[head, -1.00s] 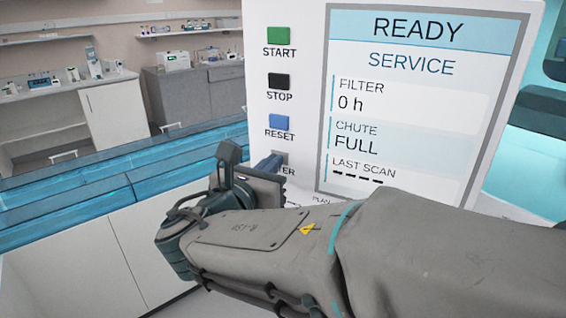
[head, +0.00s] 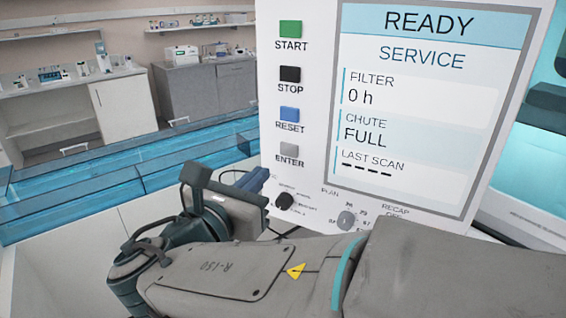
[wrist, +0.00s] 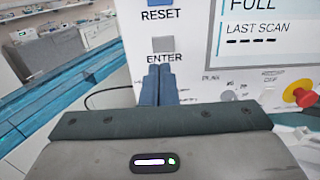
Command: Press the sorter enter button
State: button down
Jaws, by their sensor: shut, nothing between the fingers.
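The sorter panel (head: 328,150) is a white upright face with a column of square buttons. The grey ENTER button (head: 289,150) is the lowest of them, under the blue RESET button (head: 289,114). It also shows in the wrist view (wrist: 163,44), just above the fingertips in the picture. My gripper (wrist: 159,72) is shut and empty, its two blue fingers together and pointing toward the panel below the ENTER label. In the head view my gripper (head: 262,178) is lower left of the button and does not cover it. Whether the fingertips touch the panel cannot be told.
The screen (head: 425,110) reads READY, SERVICE, CHUTE FULL. Black knob (head: 285,200) and grey knob (head: 347,219) sit below the buttons. A red emergency knob (wrist: 299,96) stands at right in the wrist view. The blue transparent track (head: 130,170) runs along the left.

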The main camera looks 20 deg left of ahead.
jog(key=shift+s+a+b, duration=0.2)
jog(key=shift+s, duration=1.15)
jog(key=shift+s+a+b, duration=0.15)
jog(key=shift+s+a, duration=0.05)
jog(key=shift+s, duration=1.1)
jog(key=w+d+f+m+g+h, duration=0.25)
jog(key=d+f+m+g, duration=0.2)
jog(key=d, duration=0.35)
jog(key=w+d+f+m+g+h, duration=0.25)
jog(key=w+d+f+m, duration=0.2)
jog(key=d, duration=0.45)
jog(key=s+d+f+m+g+y, duration=0.3)
jog(key=d+f+m, duration=0.3)
jog(key=m, duration=0.6)
jog(key=s+d+f+m+g+y, duration=0.4)
jog(key=d+m, duration=0.5)
jog(key=m, duration=0.4)
notch_tip(320, 180, down, 2)
jog(key=shift+f+g+y, duration=0.1)
jog(key=shift+g+y, duration=0.2)
jog(key=shift+y, duration=0.4)
